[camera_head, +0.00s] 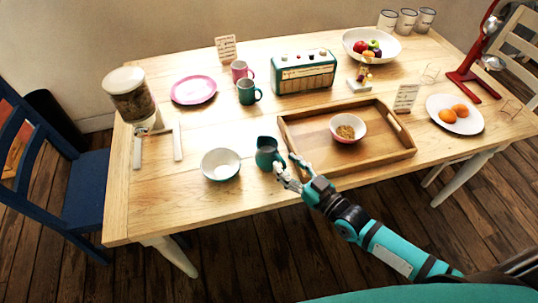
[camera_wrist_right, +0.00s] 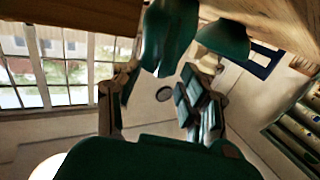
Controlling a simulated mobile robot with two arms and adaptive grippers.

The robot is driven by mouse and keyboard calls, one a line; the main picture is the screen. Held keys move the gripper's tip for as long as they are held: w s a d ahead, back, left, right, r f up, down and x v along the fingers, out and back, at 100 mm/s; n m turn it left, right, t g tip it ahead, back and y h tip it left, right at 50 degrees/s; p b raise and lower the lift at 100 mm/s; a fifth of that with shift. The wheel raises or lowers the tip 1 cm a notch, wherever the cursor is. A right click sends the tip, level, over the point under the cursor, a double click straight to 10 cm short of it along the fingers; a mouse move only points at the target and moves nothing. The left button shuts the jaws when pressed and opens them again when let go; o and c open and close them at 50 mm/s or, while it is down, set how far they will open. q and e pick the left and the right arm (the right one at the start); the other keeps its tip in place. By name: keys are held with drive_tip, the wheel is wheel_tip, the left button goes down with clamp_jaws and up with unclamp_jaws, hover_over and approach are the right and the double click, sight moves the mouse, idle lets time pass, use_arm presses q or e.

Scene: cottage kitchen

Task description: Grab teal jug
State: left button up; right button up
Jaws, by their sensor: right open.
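The teal jug (camera_head: 266,154) stands upright near the table's front edge, between the teal bowl and the wooden tray. My right gripper (camera_head: 288,171) reaches in from the lower right. Its open fingers are close to the jug's right side; I cannot tell whether they touch it. In the right wrist view, the dark teal jug (camera_wrist_right: 166,38) shows at the top, ahead of and roughly between the two spread fingers of the gripper (camera_wrist_right: 168,88). My left gripper is not in view.
The teal bowl (camera_head: 221,165) is just left of the jug. The wooden tray (camera_head: 373,165), holding a small bowl (camera_head: 346,130), is on its right. A green mug (camera_head: 248,92), pink mug (camera_head: 240,70) and radio (camera_head: 304,72) stand behind. The table's left front is clear.

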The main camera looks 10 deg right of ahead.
sight(272, 159)
drive_tip(key=x, duration=0.2)
drive_tip(key=shift+w+a, duration=0.2)
drive_tip(key=shift+w, duration=0.05)
clamp_jaws()
drive_tip(key=shift+r, duration=0.15)
